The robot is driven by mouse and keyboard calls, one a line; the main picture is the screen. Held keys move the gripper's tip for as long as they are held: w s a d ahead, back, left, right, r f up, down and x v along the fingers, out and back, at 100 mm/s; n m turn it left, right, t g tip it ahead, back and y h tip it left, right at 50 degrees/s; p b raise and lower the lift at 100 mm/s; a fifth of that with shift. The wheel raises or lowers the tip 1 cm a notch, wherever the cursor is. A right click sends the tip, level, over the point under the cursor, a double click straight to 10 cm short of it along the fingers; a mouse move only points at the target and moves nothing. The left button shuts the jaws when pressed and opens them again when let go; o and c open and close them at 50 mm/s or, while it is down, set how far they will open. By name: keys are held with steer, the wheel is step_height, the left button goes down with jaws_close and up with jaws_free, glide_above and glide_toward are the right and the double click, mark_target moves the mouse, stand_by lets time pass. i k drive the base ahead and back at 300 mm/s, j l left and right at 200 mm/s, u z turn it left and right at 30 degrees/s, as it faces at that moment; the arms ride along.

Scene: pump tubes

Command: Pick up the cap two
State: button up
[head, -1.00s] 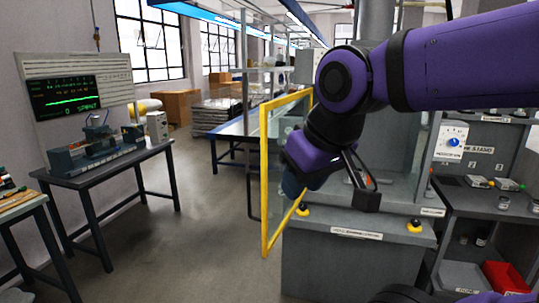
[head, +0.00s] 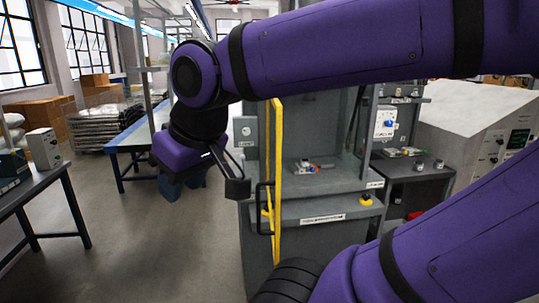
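I cannot make out for certain which thing is cap two. Two small grey metal round pieces (head: 419,166) stand on the dark shelf to the right of the grey cabinet, small in the head view. My gripper (head: 237,188) hangs left of the yellow-framed door, well away from those pieces. Its dark end shows side-on, so I cannot tell whether its fingers are open or shut. No held object is visible.
The yellow door frame (head: 276,170) stands nearly edge-on in front of the grey cabinet (head: 330,211). A small fixture with red and blue parts (head: 305,166) sits inside the cabinet. A dark table (head: 38,187) stands at left. Open floor lies between them.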

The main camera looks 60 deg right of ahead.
mark_target(302, 164)
steer(key=i+j+z, duration=0.15)
steer(key=z, duration=1.5)
steer(key=i+l+u, duration=0.2)
steer(key=l, duration=0.4)
steer(key=i+l+u, duration=0.2)
steer(key=l, duration=0.4)
steer(key=l+u, duration=0.25)
steer(key=l, duration=0.35)
steer(key=i+l+u, duration=0.2)
steer(key=l, duration=0.45)
steer(key=i+l+u, duration=0.15)
steer(key=l, duration=0.3)
steer(key=l+u, duration=0.1)
steer(key=l, duration=0.35)
steer(key=i, duration=0.2)
